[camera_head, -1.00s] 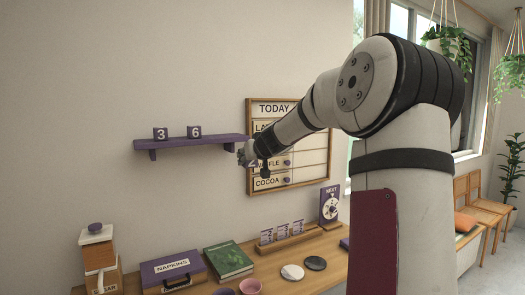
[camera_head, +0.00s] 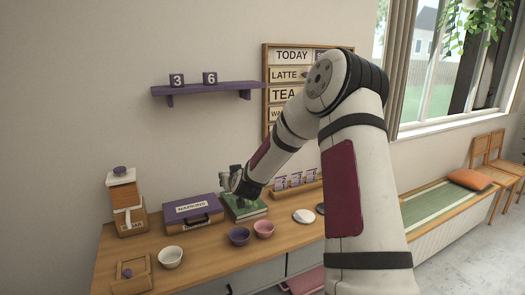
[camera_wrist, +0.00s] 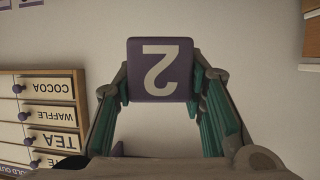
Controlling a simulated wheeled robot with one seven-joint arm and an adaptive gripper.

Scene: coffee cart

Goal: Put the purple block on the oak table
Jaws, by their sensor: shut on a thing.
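The purple block (camera_wrist: 160,70) with a white 2 on its face is between the fingers of my gripper (camera_wrist: 160,88) in the wrist view, where the 2 appears upside down. My gripper is shut on it. In the head view my gripper (camera_head: 232,182) is in front of the wall, over the area of the green book; the block is hard to make out there. The oak table (camera_head: 210,262) runs along the wall below, its right part hidden behind my arm.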

